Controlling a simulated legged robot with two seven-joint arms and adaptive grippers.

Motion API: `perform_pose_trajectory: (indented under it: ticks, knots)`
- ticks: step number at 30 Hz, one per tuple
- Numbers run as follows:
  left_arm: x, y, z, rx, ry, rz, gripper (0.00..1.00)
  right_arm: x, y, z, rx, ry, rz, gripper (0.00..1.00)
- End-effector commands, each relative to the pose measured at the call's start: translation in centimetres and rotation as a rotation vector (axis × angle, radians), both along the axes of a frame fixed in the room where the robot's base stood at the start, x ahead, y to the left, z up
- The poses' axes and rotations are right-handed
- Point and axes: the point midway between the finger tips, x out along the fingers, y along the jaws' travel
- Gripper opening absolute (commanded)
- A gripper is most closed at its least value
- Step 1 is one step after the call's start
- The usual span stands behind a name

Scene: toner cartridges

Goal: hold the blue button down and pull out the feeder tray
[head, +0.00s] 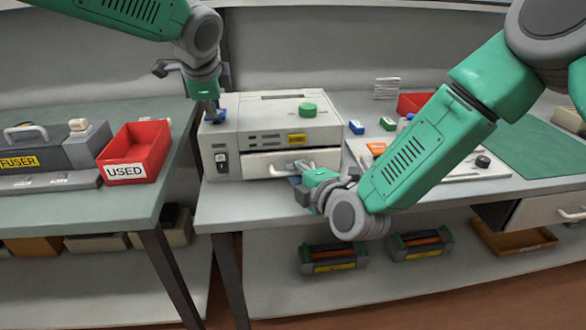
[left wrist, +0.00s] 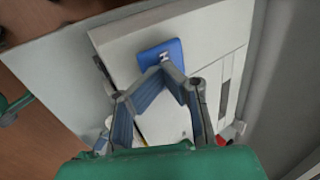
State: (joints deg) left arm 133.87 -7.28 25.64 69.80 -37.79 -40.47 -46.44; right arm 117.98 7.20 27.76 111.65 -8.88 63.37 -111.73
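The white feeder machine (head: 270,122) stands on the middle bench. Its blue button (head: 219,116) is at the top left corner, and it also shows in the left wrist view (left wrist: 158,52). My left gripper (head: 212,112) points down at the button. In the left wrist view its fingertips (left wrist: 167,66) are together and at the button, apparently touching it. The feeder tray front (head: 258,167) is low on the machine. My right gripper (head: 293,168) is at the handle on the tray front. Its fingers are small and partly hidden, so I cannot tell whether they grip the handle.
A green knob (head: 307,110) is on the machine's top. A red USED bin (head: 135,152) and a grey fuser unit (head: 55,148) are on the left bench. A white board (head: 490,168) with small parts lies right of the machine. The bench in front of the tray is mostly clear.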

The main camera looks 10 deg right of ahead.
Motion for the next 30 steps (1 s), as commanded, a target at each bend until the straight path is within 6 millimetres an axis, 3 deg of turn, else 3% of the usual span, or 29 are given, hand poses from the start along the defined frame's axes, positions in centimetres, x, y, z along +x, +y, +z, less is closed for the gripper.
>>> perform_pose_trajectory:
  ticks: [4, 12, 15, 25, 30]
  knots:
    - [-0.1, -0.1, -0.2, 0.001, 0.004, -0.001, 0.0, -1.8, 0.0, -0.3, -0.005, 0.006, 0.003, 0.0]
    - [-0.1, 0.0, -0.3, 0.001, 0.004, -0.001, 0.0, -1.9, -0.1, -0.3, -0.004, 0.007, 0.001, 0.0]
    - [-0.1, 0.0, -0.3, 0.001, 0.004, -0.001, 0.0, -1.9, -0.1, -0.3, -0.004, 0.006, 0.001, 0.31]
    - [-0.1, 0.0, -0.2, 0.001, 0.004, -0.001, 0.0, -2.0, -0.1, -0.1, -0.002, 0.003, 0.001, 0.31]
    - [-0.1, 0.0, -0.2, 0.001, 0.003, -0.001, 0.0, -3.6, -0.8, 0.3, -0.004, 0.003, 0.003, 0.31]
